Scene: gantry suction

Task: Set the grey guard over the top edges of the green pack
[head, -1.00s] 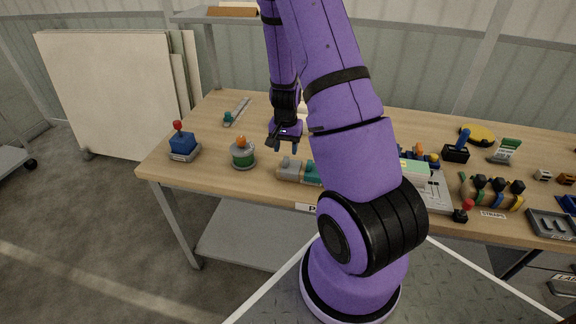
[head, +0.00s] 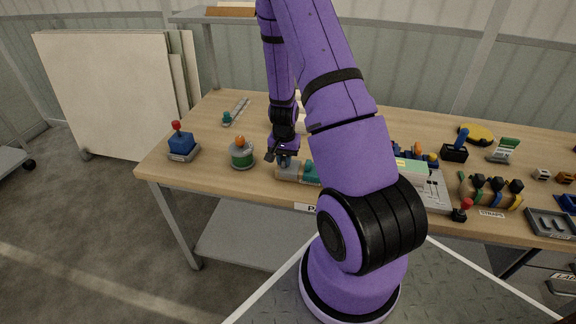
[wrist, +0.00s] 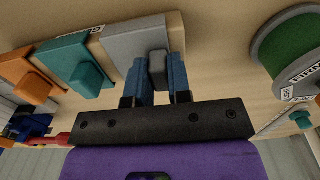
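The grey guard (wrist: 126,42) lies on the table in the wrist view, a flat block with a knob on it. It also shows near the table's front edge in the head view (head: 287,171). My gripper (wrist: 160,76) has its two blue fingers on either side of the knob. The knob fills the gap, but I cannot tell whether the fingers press on it. In the head view my gripper (head: 279,158) is low at the guard. A pale green block (head: 411,165), likely the green pack, sits on a light grey unit right of my arm, partly hidden by it.
A teal block (wrist: 70,64) and an orange block (wrist: 24,76) stand beside the guard. A green round spool-like thing (head: 241,155) with an orange knob is close on the left. A blue block with a red knob (head: 182,142) stands farther left. My arm hides the table's middle.

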